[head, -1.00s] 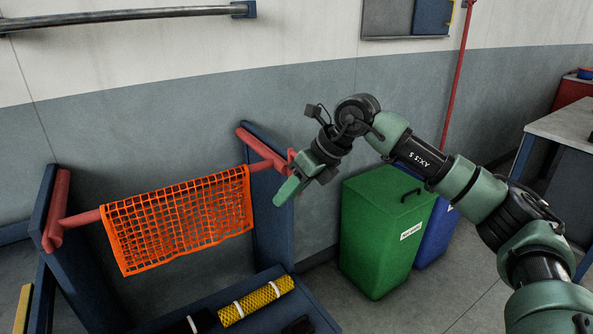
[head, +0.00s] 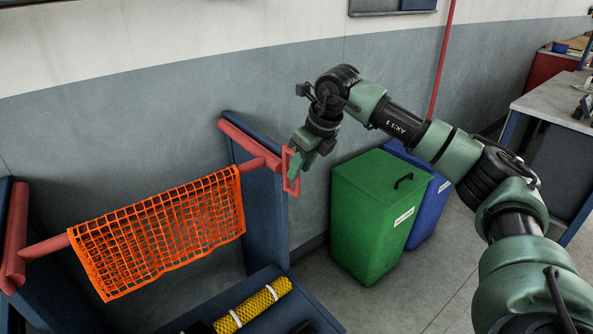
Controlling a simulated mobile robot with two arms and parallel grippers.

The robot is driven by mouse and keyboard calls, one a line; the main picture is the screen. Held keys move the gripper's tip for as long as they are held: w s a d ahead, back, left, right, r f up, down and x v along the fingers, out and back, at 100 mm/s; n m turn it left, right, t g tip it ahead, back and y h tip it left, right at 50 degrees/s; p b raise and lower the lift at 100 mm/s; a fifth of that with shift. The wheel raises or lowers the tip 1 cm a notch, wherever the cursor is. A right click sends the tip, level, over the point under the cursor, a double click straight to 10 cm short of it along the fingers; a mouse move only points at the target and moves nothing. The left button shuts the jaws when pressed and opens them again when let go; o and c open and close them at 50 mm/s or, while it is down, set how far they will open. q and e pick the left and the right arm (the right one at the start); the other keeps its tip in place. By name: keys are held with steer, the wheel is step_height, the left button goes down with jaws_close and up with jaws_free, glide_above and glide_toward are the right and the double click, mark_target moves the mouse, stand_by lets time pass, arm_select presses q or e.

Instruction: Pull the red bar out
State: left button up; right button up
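The red bar (head: 52,245) runs across a dark blue stand (head: 262,205), with an orange net (head: 160,232) draped over its middle. A red rectangular handle (head: 291,171) shows at the bar's right end, outside the stand's right post. My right gripper (head: 297,170) points down at this handle, its fingers overlapping it in the picture. I cannot tell whether the fingers are closed around the handle or only beside it. My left gripper is out of view.
A green bin (head: 372,220) and a blue bin (head: 432,205) stand right of the frame. A yellow mesh roll (head: 252,305) lies on the stand's lower shelf. A grey workbench (head: 555,100) is at the far right. Open floor lies in front of the bins.

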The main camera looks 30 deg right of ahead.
steer(key=shift+x, duration=1.1)
steer(key=shift+w+f, duration=0.15)
steer(key=shift+f, duration=0.05)
jaws_close()
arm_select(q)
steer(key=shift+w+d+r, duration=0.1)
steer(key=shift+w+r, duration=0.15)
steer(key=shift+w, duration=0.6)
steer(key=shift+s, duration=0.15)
